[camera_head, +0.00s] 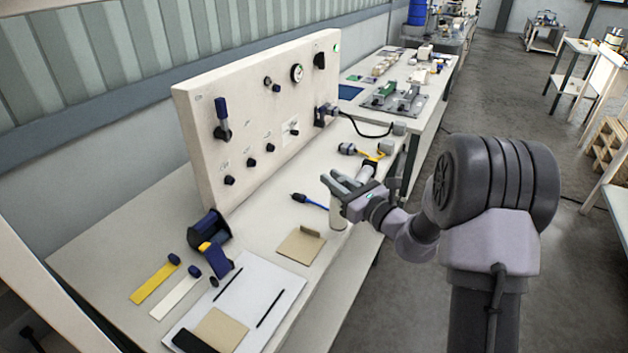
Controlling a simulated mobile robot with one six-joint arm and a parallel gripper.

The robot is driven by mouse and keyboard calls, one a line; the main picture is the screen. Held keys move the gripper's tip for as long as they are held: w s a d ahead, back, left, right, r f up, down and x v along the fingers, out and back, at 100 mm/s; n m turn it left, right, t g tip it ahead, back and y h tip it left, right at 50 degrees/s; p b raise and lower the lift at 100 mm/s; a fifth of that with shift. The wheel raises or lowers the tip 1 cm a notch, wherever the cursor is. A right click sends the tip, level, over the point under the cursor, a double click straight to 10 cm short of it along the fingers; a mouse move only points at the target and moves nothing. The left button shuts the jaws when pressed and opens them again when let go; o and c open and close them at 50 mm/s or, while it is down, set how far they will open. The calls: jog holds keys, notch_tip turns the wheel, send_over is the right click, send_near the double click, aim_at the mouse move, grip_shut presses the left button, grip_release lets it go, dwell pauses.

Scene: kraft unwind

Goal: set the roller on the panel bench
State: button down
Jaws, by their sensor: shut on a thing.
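My gripper (338,184) is over the right front edge of the panel bench (110,242), in front of the upright control panel (258,108). It is shut on a pale cylinder, which looks like the roller (338,217). The roller's lower part shows below the fingers; the gripper hides much of the rest. I cannot tell whether its lower end touches the bench top.
A tape dispenser (208,228), strips and papers occupy the bench's near part.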

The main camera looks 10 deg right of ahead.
jog(key=w+a+f+b, duration=0.1)
jog(key=w+f+b, duration=0.2)
jog(key=w, duration=0.4)
jog(key=shift+f, duration=0.6)
jog(key=c, duration=1.7)
grip_release()
jog(key=shift+f, duration=0.15)
jog(key=shift+c, duration=0.2)
jog(key=o, duration=0.4)
jog(key=shift+o, duration=0.2)
